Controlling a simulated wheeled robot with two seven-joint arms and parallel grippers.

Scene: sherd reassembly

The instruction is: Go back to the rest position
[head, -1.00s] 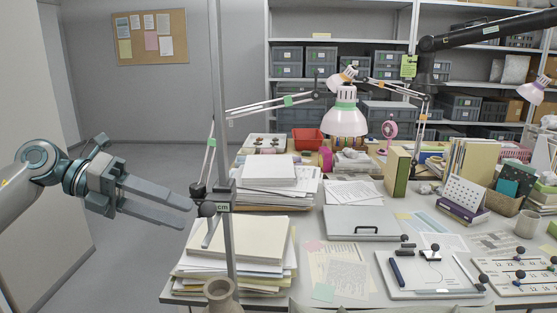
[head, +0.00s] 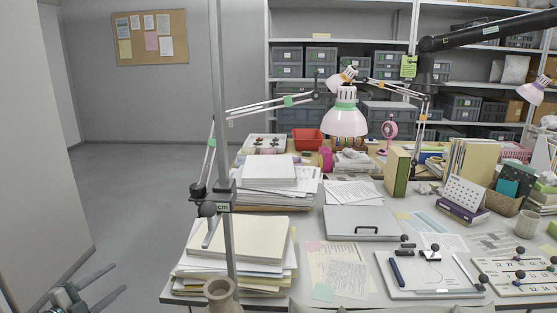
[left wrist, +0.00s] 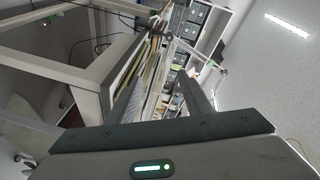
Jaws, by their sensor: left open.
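My left gripper (head: 102,287) is at the bottom left of the head view, low over the floor and left of the table. Its two fingers stand apart with nothing between them. In the left wrist view the two fingers (left wrist: 162,100) also show apart and empty, with the table's side and paper stacks beyond them. My right gripper is in neither view now.
The table (head: 302,225) holds paper stacks (head: 240,240), a grey case (head: 365,222), a white board (head: 430,280) and a lamp (head: 345,120). A metal upright (head: 226,120) stands at its left edge. The floor (head: 130,190) left of the table is clear.

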